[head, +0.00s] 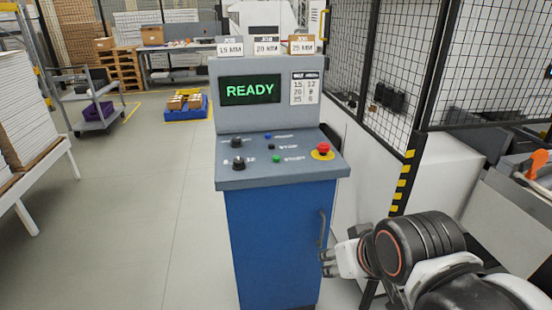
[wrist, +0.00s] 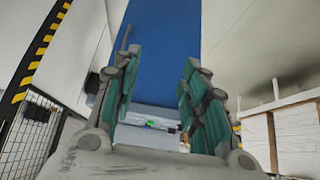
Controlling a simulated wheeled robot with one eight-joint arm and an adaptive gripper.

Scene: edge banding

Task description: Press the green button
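The green button (head: 276,158) is small and sits on the sloped top of the blue control cabinet (head: 275,240), beside a printed label. A screen (head: 250,89) above it reads READY in green letters. My gripper (head: 328,262) is low at the cabinet's right side, near the door handle (head: 322,228) and well below the button. In the wrist view my gripper (wrist: 160,62) has its two green-padded fingers apart with nothing between them. The blue cabinet (wrist: 160,50) shows beyond the fingers. A small green patch there is too unclear to name.
A red mushroom button (head: 323,150) on a yellow ring is at the panel's right. A blue button (head: 268,136), a small black button (head: 271,147) and black knobs (head: 238,164) share the panel. A mesh fence (head: 395,70) stands right. The floor at left is open.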

